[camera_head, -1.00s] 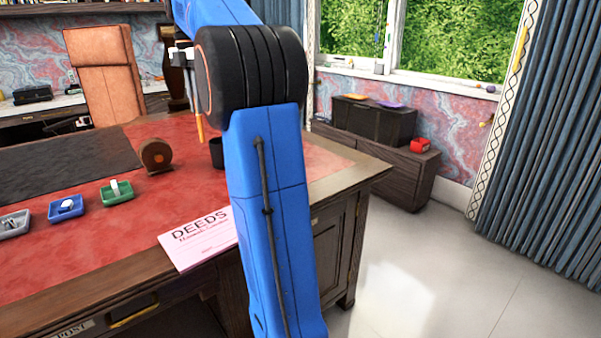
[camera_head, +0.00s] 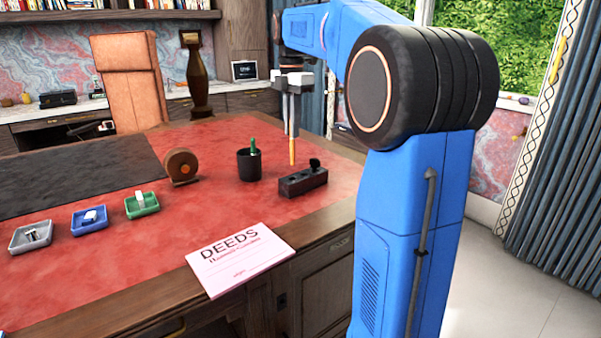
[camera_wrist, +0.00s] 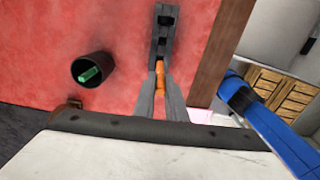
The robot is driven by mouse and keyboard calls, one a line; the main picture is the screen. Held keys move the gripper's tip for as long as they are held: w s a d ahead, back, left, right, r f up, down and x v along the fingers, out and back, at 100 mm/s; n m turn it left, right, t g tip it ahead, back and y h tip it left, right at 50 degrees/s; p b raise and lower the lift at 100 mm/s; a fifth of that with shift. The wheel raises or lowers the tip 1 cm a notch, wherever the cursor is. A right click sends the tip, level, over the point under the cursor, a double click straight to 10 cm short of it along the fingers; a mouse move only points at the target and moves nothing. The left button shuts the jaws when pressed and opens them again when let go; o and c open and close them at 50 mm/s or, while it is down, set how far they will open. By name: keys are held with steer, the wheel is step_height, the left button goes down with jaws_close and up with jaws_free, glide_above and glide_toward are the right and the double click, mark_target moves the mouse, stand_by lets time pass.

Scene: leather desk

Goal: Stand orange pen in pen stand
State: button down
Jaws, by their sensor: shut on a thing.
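My gripper (camera_head: 291,128) is shut on the orange pen (camera_head: 292,152) and holds it upright, point down. The pen stand, a dark block with holes (camera_head: 303,183), sits on the red desk top near its right side. The pen's lower end is at or just above the block's left part; I cannot tell whether it touches. A black knobbed item (camera_head: 315,164) stands in the block's right end. In the wrist view the orange pen (camera_wrist: 160,76) lies between the fingers, its tip meeting the near end of the block (camera_wrist: 165,35).
A black cup (camera_head: 249,168) with a green pen (camera_head: 253,147) stands left of the block. A brown round dispenser (camera_head: 181,167), small coloured trays (camera_head: 90,218) and a pink DEEDS paper (camera_head: 240,259) lie further left and in front. Red desk top is clear around the block.

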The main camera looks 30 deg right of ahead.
mark_target(292, 153)
steer(key=shift+f, duration=4.25)
steer(key=c, duration=1.8)
jaws_free()
step_height(292, 153, up, 12)
steer(key=shift+r, duration=0.15)
